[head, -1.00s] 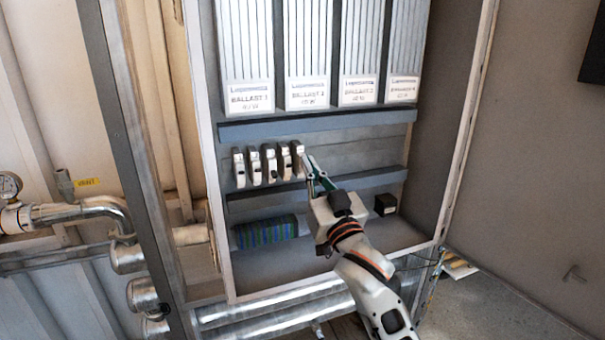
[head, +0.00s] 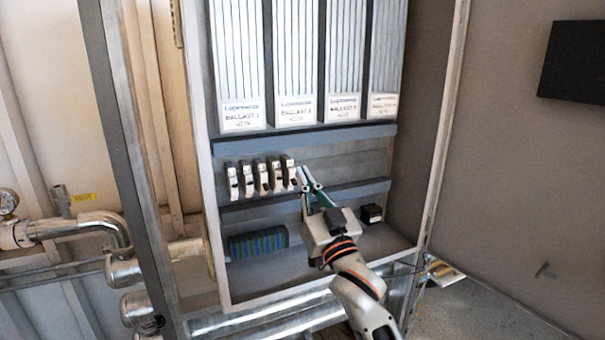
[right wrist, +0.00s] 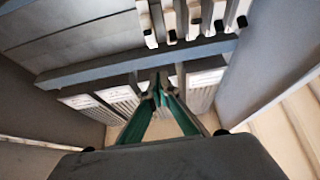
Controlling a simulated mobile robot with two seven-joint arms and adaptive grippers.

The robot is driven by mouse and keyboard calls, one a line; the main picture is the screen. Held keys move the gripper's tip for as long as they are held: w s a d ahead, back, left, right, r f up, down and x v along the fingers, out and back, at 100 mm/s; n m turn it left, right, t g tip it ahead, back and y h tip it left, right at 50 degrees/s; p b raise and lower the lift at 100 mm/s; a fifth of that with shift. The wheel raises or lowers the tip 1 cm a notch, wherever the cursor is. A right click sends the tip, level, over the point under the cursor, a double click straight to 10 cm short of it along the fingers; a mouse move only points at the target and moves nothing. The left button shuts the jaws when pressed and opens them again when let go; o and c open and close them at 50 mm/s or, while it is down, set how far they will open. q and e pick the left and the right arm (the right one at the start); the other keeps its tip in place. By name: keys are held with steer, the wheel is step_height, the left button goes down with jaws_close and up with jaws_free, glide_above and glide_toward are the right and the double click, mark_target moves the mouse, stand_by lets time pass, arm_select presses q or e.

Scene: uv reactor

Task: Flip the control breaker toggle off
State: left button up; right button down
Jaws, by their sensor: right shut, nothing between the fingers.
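A row of several narrow white-and-black breakers (head: 262,178) is mounted on the panel inside the open cabinet. Their labels are too small to read, so I cannot tell which is the control breaker. My right gripper (head: 304,172) is shut and empty, its fingertips just right of the rightmost breaker (head: 289,173). I cannot tell whether they touch it. In the right wrist view the fingers (right wrist: 160,82) meet at their tips, below the breakers (right wrist: 195,20) in the picture. That view looks upside down. My left gripper is not in view.
Tall ballast units (head: 296,70) hang above a blue-grey rail (head: 310,132). Below the breakers are a lower rail (head: 350,193), a blue-green striped block (head: 258,243) and a small black box (head: 371,214). Cabinet walls bound both sides. Metal pipes (head: 95,220) stand left, outside.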

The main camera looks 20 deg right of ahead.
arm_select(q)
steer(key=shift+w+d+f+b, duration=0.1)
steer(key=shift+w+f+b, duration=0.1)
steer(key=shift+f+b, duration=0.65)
arm_select(e)
steer(key=s+f, duration=0.4)
steer(key=f, duration=0.2)
steer(key=shift+s+d+f, duration=0.2)
steer(key=shift+s+f, duration=0.05)
steer(key=shift+f, duration=0.05)
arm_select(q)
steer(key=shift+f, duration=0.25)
